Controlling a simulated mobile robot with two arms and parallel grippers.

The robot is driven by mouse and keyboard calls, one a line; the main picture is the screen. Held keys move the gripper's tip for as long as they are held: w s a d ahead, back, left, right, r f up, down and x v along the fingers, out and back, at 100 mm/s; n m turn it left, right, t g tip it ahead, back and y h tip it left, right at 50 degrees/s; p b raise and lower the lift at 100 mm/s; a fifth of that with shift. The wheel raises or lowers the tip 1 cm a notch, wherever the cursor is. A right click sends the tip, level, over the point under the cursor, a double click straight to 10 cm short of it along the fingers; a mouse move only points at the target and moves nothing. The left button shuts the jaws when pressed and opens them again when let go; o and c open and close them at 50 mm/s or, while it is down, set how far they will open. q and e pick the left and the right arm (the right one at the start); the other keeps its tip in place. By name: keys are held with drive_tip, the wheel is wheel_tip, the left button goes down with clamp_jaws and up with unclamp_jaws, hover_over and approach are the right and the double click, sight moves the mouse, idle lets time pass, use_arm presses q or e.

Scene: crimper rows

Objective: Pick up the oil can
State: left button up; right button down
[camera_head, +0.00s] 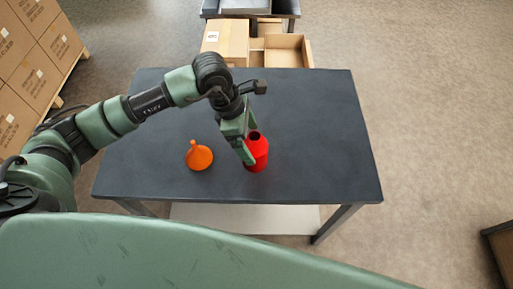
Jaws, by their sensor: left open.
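A red can (259,158), which I take to be the oil can, stands on the dark table (320,130) near its middle. It has a dark round opening at its top. My left gripper (249,150) points down at the can with its jaws open. One finger overlaps the can's left side in the picture and the other is by its top. I cannot tell whether the fingers touch it. My right gripper is out of the view.
An orange funnel (199,157) stands on the table to the left of the can. Cardboard boxes (227,39) are beyond the far edge. Stacked boxes (28,62) stand at the far left. The right half of the table is clear.

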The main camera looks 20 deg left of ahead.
use_arm(q)
drive_tip(key=p+x, duration=0.1)
drive_tip(key=x, duration=0.2)
drive_tip(key=shift+w+f+p, duration=0.1)
drive_tip(key=shift+f+p, duration=0.2)
drive_tip(key=shift+f, duration=0.05)
drive_tip(key=shift+w+d+f, duration=0.1)
drive_tip(key=shift+d+f, duration=0.1)
drive_tip(key=shift+f, duration=0.3)
drive_tip(key=c, duration=1.7)
drive_tip(key=shift+c, duration=0.2)
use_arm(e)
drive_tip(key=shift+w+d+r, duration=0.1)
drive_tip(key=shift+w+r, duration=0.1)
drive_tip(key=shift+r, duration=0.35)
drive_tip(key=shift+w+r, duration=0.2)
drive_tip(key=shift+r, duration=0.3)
use_arm(q)
drive_tip(key=shift+r, duration=0.25)
